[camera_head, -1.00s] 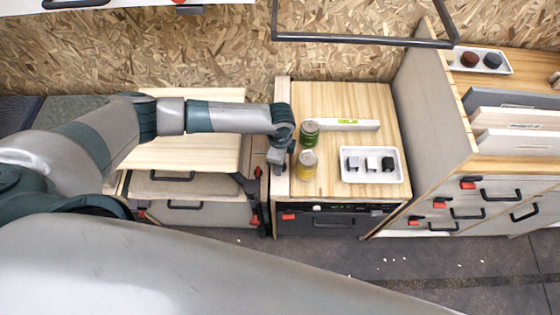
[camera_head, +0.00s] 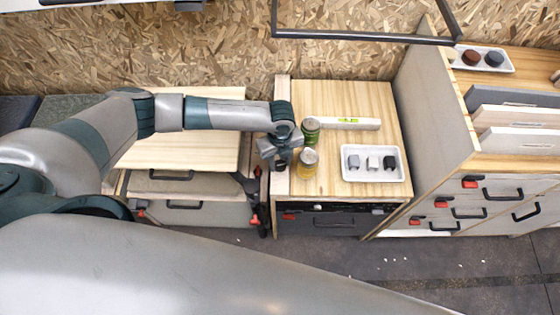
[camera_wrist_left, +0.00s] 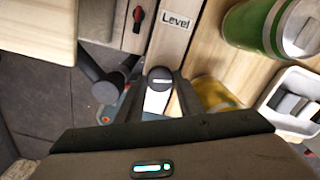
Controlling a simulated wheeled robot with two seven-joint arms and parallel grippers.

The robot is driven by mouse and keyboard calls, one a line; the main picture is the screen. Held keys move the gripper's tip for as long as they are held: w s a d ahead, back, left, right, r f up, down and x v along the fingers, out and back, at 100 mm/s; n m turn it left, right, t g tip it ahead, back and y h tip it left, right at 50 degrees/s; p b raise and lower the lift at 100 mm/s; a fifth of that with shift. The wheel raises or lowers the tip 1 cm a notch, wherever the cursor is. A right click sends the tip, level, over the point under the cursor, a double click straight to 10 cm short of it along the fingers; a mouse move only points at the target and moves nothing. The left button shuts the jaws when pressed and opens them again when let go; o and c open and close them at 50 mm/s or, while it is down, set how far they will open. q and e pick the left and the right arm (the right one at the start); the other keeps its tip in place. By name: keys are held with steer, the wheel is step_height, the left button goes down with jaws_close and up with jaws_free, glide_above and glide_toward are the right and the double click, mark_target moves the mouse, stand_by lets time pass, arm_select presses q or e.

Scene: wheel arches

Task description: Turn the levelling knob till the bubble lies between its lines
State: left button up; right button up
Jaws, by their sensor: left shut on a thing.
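The spirit level (camera_head: 368,124) is a white bar with a green-yellow vial lying across the back of the wooden top. The vial is too small for me to tell where the bubble lies against its lines. The levelling knob (camera_wrist_left: 160,77) is dark and round with a white mark, beside a "Level" label (camera_wrist_left: 175,20). My left gripper (camera_head: 281,160) is at the left edge of the wooden top. In the left wrist view the gripper (camera_wrist_left: 160,97) is shut on the knob, one finger on each side. In the head view the gripper hides the knob. My right gripper is not in view.
A green can (camera_head: 310,130) and a yellow can (camera_head: 307,163) stand close to the right of my left gripper. A white tray (camera_head: 374,177) with three small blocks is at the front right. A red-marked switch (camera_wrist_left: 138,17) is near the label.

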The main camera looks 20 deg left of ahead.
mark_target(280, 165)
arm_select(q)
steer(key=shift+m, duration=0.9)
steer(key=o, duration=1.1)
step_height(280, 165, up, 18)
steer(key=b, duration=0.4)
steer(key=shift+f, duration=0.25)
steer(key=shift+d+f, duration=0.1)
